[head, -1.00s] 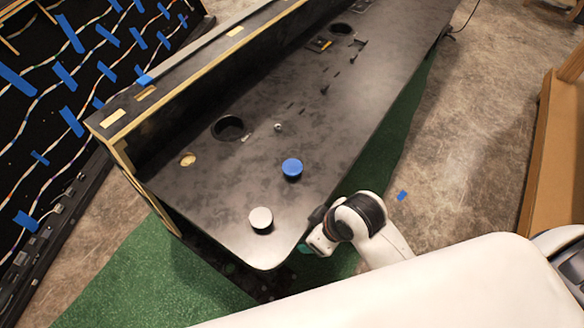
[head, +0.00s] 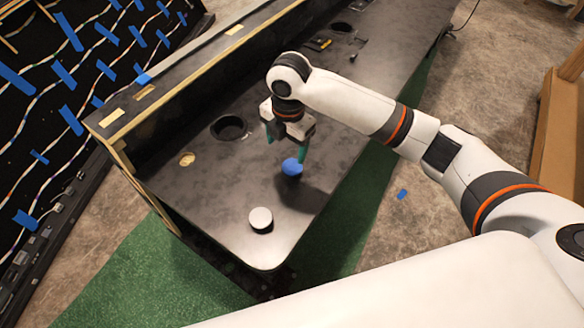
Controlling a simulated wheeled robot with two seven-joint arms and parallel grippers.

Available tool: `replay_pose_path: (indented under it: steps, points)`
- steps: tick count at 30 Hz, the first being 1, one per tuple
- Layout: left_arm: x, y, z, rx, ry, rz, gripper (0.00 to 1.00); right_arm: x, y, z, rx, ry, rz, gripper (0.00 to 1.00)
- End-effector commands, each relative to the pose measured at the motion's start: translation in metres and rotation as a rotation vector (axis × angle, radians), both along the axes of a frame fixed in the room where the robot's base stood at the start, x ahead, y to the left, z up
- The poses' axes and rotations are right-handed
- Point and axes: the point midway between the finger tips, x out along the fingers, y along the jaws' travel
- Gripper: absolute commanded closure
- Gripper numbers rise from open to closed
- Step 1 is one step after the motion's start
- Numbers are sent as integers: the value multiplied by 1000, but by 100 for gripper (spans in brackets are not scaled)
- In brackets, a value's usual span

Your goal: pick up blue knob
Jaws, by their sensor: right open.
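The blue knob (head: 291,168) sits on the dark console top (head: 215,200), right of the white knob. My right gripper (head: 286,150) is above and just behind it, pointing down, with its greenish fingers apart. One finger overlaps the upper right edge of the blue knob in the picture; I cannot tell whether it touches. The gripper holds nothing that I can see. My left gripper does not show.
A white knob (head: 261,219) stands near the console's front corner. A round dark hole (head: 229,128) lies left of the gripper. A raised ledge (head: 190,80) runs along the console's left side.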

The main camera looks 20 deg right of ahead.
Motion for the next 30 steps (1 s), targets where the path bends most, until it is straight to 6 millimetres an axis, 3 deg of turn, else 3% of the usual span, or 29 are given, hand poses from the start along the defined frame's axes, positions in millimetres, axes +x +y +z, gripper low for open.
replay_pose_path:
  steps: [3,6,15,23,30]
  points:
    - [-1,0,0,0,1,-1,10,13,-14,14,-34,9,51,26]
    - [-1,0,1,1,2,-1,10,16,-18,11,-42,15,68,26]
    - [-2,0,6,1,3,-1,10,15,-18,-38,-42,18,70,26]
    - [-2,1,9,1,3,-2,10,14,-17,-58,-40,16,69,26]
    - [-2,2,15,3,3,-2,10,12,-17,-94,-40,14,70,26]
